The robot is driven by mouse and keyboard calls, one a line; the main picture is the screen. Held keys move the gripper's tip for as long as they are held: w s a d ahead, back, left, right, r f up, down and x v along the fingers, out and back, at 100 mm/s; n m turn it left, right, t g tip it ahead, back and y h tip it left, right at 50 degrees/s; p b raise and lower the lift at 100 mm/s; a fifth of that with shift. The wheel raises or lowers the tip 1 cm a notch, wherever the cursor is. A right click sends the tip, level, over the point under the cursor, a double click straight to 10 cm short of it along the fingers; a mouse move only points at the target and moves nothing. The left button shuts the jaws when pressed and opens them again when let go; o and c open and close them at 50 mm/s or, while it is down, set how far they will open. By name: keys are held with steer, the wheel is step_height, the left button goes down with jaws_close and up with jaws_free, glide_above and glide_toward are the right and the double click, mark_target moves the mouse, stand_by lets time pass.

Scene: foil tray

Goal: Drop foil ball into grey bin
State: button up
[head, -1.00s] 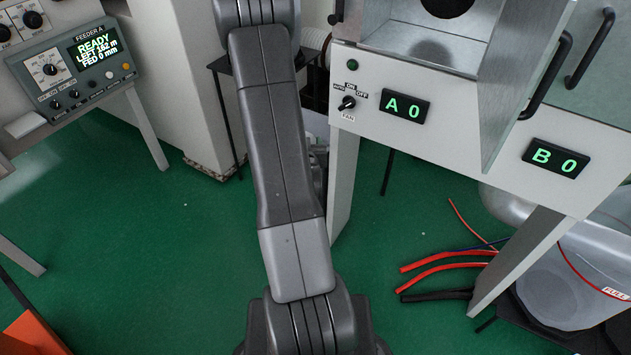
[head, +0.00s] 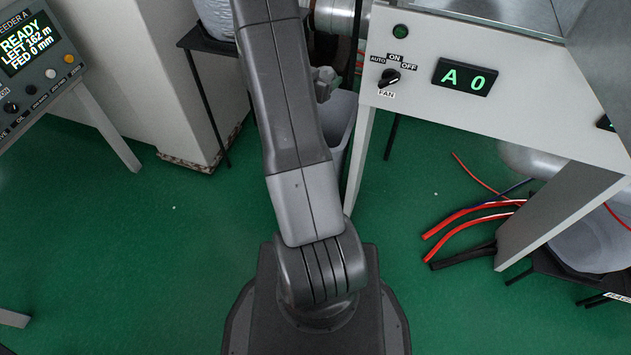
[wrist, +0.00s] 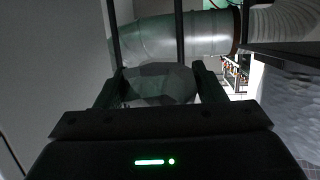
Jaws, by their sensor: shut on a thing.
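The foil ball (wrist: 160,84) is a crumpled, faceted silver-grey lump in the wrist view. My gripper (wrist: 158,86) is shut on it, with one dark finger on either side. In the head view my arm hides most of the gripper and the ball. The grey bin (head: 341,118) stands on the green floor just right of my arm in the head view, partly hidden behind it. I cannot make out the bin in the wrist view.
A white panel reading "A 0" (head: 465,77) with a fan switch is at right, its leg beside the bin. Red and black cables (head: 475,225) lie on the floor. A silver duct (wrist: 185,38) crosses ahead. The feeder console (head: 35,60) is at left; floor between is clear.

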steer(key=shift+w+a+f+h, duration=0.1)
steer(key=shift+a+f+h, duration=0.15)
steer(key=shift+f+h, duration=0.05)
step_height(320, 180, down, 6)
steer(key=b, duration=0.5)
steer(key=shift+r+b, duration=0.1)
steer(key=shift+b, duration=0.2)
steer(key=o, duration=1.1)
steer(key=shift+r, duration=0.1)
steer(key=p+v, duration=0.3)
steer(key=v, duration=1)
steer(key=shift+s+a+r, duration=0.15)
steer(key=shift+s+r, duration=0.1)
steer(key=shift+s, duration=0.05)
